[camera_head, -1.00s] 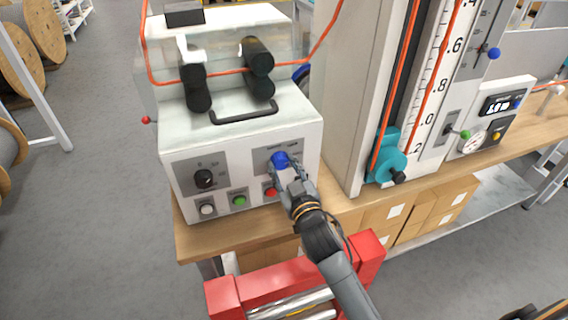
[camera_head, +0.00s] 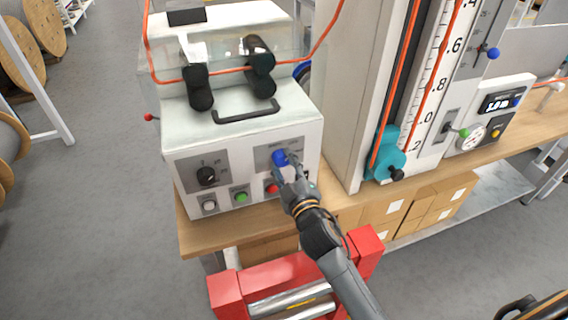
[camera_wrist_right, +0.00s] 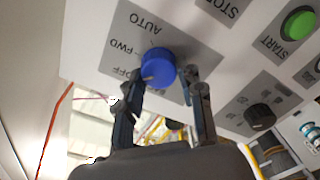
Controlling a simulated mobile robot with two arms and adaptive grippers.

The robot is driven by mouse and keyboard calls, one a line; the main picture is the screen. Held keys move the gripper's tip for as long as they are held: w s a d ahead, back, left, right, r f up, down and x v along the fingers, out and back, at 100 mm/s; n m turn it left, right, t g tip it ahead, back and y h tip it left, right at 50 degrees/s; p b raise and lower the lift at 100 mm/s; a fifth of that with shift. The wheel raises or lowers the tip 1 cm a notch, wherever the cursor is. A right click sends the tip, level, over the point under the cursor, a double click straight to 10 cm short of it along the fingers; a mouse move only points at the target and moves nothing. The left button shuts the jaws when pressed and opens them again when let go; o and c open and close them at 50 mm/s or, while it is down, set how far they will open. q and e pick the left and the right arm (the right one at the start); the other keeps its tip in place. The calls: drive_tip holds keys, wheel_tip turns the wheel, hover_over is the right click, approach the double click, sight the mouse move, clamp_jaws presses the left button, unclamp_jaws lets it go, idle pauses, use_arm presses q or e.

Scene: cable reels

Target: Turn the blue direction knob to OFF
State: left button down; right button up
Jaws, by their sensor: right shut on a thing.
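The blue direction knob (camera_head: 279,157) is on the upper right of the white control box's front panel. In the right wrist view the blue knob (camera_wrist_right: 158,66) has a small pale mark at its lower left edge, on the side of the OFF lettering (camera_wrist_right: 128,74). The FWD and AUTO lettering lies further up the grey plate. My right gripper (camera_head: 287,172) is shut on the knob. Its fingers (camera_wrist_right: 165,90) show on either side of the knob in the right wrist view. My left gripper is not in view.
A black knob (camera_head: 206,176) and white, green (camera_head: 241,196) and red (camera_head: 272,188) buttons sit close by on the same panel. A black handle (camera_head: 246,113) is above. A tall measuring column (camera_head: 352,100) stands to the right. A red frame (camera_head: 228,290) is below.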

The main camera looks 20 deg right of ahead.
idle(0.3)
drive_tip(key=o, duration=1.2)
drive_tip(key=s, duration=1.2)
drive_tip(key=shift+d, duration=0.2)
